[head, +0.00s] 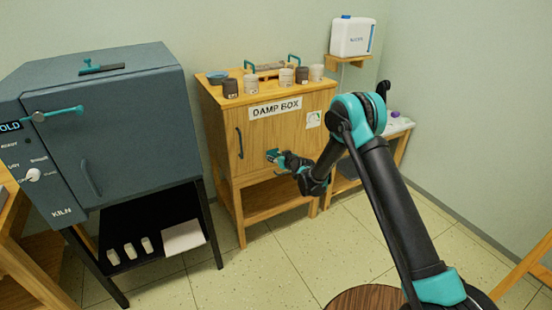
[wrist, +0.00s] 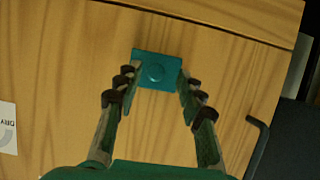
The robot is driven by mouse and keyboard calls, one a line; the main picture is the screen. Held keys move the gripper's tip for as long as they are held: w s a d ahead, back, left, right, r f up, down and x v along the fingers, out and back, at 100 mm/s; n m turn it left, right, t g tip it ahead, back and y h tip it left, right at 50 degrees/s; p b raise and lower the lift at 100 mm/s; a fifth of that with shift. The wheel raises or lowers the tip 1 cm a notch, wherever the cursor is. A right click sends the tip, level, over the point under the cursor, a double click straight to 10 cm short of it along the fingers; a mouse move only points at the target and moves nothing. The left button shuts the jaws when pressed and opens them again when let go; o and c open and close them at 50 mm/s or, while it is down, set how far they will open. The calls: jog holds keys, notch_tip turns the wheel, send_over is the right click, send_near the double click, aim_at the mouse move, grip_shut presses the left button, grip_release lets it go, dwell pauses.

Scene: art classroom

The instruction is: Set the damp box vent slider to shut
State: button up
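The damp box (head: 262,135) is a wooden cabinet with a "DAMP BOX" label on its front. In the head view a bit of teal (head: 272,155) shows at that spot, mostly hidden by my gripper (head: 284,160). In the wrist view my gripper (wrist: 157,80) is open, with one finger on each side of the plate. The fingertips overlap the plate's side edges; I cannot tell whether they touch it. No open or shut marking is readable.
Cups and a blue bowl (head: 217,77) stand on the damp box. A dark handle (head: 239,143) is on its front left; a dial card (head: 313,119) is at the right. The kiln (head: 105,140) stands left. A white jug (head: 352,36) sits on a wall shelf.

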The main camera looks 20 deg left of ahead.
jog(key=v, duration=1.2)
jog(key=s+d+r+m+h, duration=0.1)
jog(key=s+d+r+h, duration=0.15)
jog(key=d, duration=0.65)
jog(key=s+d+r+m+g+h, duration=0.15)
jog(key=d+r, duration=0.25)
jog(key=d, duration=0.5)
jog(key=s+d+r+m+t+h, duration=0.1)
jog(key=s+d+r+m, duration=0.2)
jog(key=d, duration=0.6)
jog(key=s+d+f+m+g+h, duration=0.1)
jog(key=s+d+m+g+h, duration=0.3)
jog(key=s+d, duration=1.9)
jog(key=s+h, duration=0.1)
jog(key=s, duration=0.1)
jog(key=shift+s+f, duration=0.4)
